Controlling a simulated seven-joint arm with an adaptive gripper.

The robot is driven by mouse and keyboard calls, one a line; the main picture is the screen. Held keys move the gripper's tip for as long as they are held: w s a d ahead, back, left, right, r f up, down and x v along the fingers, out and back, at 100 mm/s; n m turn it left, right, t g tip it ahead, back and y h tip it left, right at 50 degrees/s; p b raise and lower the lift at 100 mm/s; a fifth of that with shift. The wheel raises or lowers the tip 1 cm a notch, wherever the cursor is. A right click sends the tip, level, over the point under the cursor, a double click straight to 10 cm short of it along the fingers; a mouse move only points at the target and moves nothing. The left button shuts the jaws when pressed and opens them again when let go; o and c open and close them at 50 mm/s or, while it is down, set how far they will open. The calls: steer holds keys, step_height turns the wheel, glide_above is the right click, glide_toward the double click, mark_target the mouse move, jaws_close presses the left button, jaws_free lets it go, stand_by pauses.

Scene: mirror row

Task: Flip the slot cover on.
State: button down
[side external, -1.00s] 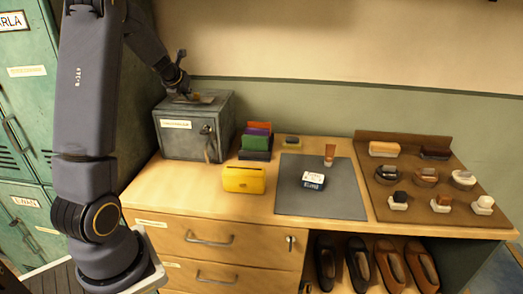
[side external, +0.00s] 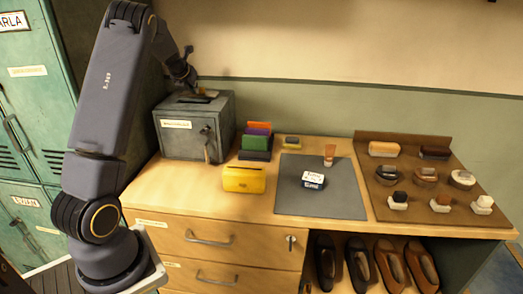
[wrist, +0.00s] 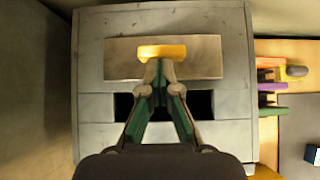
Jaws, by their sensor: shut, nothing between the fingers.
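The grey metal box (side external: 193,140) stands at the back left of the bench top. In the wrist view, its top (wrist: 95,92) has a dark open slot (wrist: 200,103), partly hidden behind my fingers. The tan slot cover plate (wrist: 203,57) lies to the far side of the slot, leaving it uncovered; I cannot tell whether it is flat or tilted. A yellow tab (wrist: 173,51) sits at the plate's middle. My gripper (wrist: 158,68) is shut and empty, its tips at the near edge of the tab; contact is unclear.
A key hangs in the box's front. Coloured upright pieces (side external: 257,141) and a yellow case (side external: 244,180) stand right of the box. A grey mat (side external: 345,192) and a brown brush board (side external: 410,176) lie farther right. Wall and green lockers (side external: 30,125) are close.

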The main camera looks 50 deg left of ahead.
steer(key=shift+w+r, duration=0.1)
steer(key=s+d, duration=0.3)
steer(key=shift+s+d+r, duration=0.2)
steer(key=shift+r, duration=0.15)
steer(key=v, duration=0.9)
